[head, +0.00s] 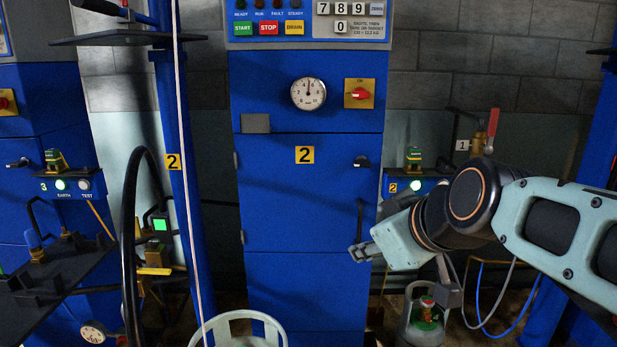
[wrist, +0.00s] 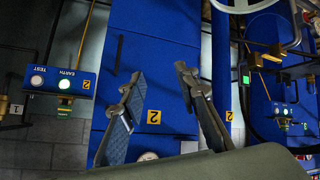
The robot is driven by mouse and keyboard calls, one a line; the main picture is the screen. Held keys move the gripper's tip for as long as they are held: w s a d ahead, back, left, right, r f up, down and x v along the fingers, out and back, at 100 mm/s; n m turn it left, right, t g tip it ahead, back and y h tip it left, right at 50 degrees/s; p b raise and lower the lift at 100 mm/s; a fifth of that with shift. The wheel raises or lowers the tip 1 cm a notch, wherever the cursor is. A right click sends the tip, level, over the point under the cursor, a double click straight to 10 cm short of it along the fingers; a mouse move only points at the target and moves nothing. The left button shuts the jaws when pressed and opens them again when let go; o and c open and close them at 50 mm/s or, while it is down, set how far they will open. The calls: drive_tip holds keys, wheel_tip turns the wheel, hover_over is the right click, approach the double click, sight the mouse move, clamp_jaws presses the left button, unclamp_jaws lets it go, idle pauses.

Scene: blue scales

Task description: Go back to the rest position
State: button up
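My gripper (head: 361,252) is in the air at the right of the head view, in front of the right edge of the blue cabinet marked 2 (head: 308,200). My pale arm reaches in from the right edge. In the wrist view my gripper (wrist: 158,78) has its two fingers spread well apart with nothing between them. The blue cabinet (wrist: 165,55) shows behind the fingers, apart from them as far as I can tell.
A dial (head: 308,93) and a red switch (head: 359,93) are on the cabinet. A red-handled valve (head: 492,130) stands close above my arm. A gas cylinder (head: 424,320) is below. A black hose (head: 130,230) and a pale rope (head: 183,150) hang at left.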

drive_tip(key=s+d+f+m+g+h+p, duration=0.15)
drive_tip(key=s+f+m, duration=0.25)
drive_tip(key=s, duration=0.4)
drive_tip(key=s+d+f+m+g+h+p, duration=0.1)
drive_tip(key=s+d+f+m+g, duration=0.15)
drive_tip(key=s+f, duration=0.35)
wheel_tip(320, 180, up, 36)
drive_tip(key=s+a+p, duration=0.1)
drive_tip(key=p, duration=3.3)
drive_tip(key=shift+m, duration=0.35)
drive_tip(key=shift+d+f, duration=0.1)
